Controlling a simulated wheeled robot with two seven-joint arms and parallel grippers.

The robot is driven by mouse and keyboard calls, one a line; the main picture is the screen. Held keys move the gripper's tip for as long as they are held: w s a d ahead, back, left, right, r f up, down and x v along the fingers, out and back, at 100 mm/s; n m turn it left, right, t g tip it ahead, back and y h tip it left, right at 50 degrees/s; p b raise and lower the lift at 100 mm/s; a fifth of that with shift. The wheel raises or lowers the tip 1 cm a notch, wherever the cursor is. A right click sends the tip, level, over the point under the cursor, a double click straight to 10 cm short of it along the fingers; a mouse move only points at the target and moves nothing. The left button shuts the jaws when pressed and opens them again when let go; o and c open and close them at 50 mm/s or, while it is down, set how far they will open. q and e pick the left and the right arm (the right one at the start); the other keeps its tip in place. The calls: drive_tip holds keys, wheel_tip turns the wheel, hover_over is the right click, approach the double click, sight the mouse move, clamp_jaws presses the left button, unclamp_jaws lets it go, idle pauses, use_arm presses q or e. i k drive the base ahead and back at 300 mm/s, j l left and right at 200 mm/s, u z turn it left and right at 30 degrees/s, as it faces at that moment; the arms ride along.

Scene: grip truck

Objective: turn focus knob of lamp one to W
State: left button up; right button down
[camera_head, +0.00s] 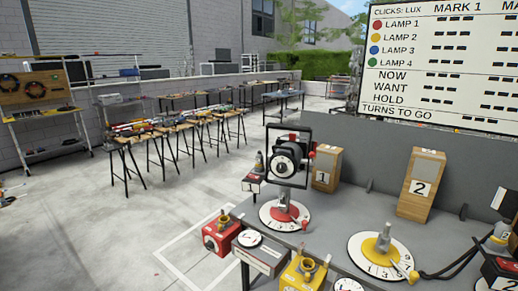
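Lamp one, a black square-framed lamp head (289,157), stands upright over a white dial with a red centre (285,214) on the grey bench. A small red knob (312,147) shows at the right side of the head, and a red pointer tip (304,225) lies at the dial's right edge. I cannot tell which of these is the focus knob, and no W mark is readable. A wooden block marked 1 (326,168) stands behind it. Neither of my grippers is in view.
A yellow-centred dial (364,250) with a grey post stands to the right, near a block marked 2 (421,185). A red box (221,236) and yellow box (303,274) are at the front. A lamp board (445,62) shows dashes. Trestle tables (170,128) stand behind left.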

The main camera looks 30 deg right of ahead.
sight(281, 167)
drive_tip(key=z, duration=1.25)
